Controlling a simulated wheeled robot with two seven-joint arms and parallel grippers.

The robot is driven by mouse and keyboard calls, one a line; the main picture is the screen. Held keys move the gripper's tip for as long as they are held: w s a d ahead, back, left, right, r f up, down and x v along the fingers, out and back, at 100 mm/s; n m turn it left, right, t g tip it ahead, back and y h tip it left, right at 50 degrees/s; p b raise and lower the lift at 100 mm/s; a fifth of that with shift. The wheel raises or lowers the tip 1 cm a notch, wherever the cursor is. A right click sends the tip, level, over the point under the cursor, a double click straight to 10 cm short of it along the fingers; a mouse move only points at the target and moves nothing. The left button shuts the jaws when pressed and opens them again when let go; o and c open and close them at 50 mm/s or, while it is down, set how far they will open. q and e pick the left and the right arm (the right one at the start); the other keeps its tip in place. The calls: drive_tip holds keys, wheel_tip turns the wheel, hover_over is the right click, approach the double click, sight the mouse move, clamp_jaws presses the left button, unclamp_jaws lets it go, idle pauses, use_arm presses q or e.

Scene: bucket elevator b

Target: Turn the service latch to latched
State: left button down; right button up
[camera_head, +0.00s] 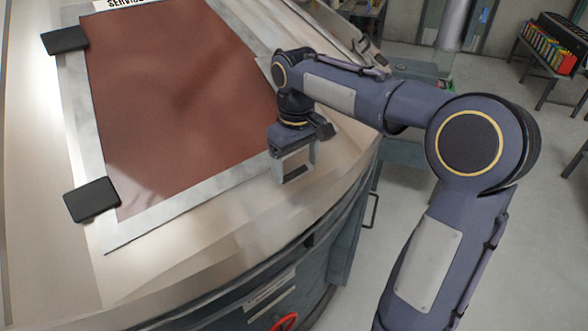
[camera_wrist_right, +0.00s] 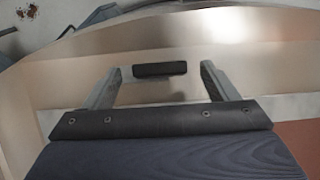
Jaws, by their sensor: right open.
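The service panel (camera_head: 175,95) is a reddish-brown door with a pale grey frame on the large beige machine casing. My left gripper is not in view.
Two black hinge blocks (camera_head: 92,199) sit on the panel's left edge. A red handwheel (camera_head: 285,322) shows low on the casing's side. Grey floor (camera_head: 410,205) is open to the right, with a bench of colourful items (camera_head: 550,48) at the far right.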

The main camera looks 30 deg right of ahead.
sight(294, 175)
drive_tip(key=shift+f, duration=1.2)
drive_tip(key=c, duration=1)
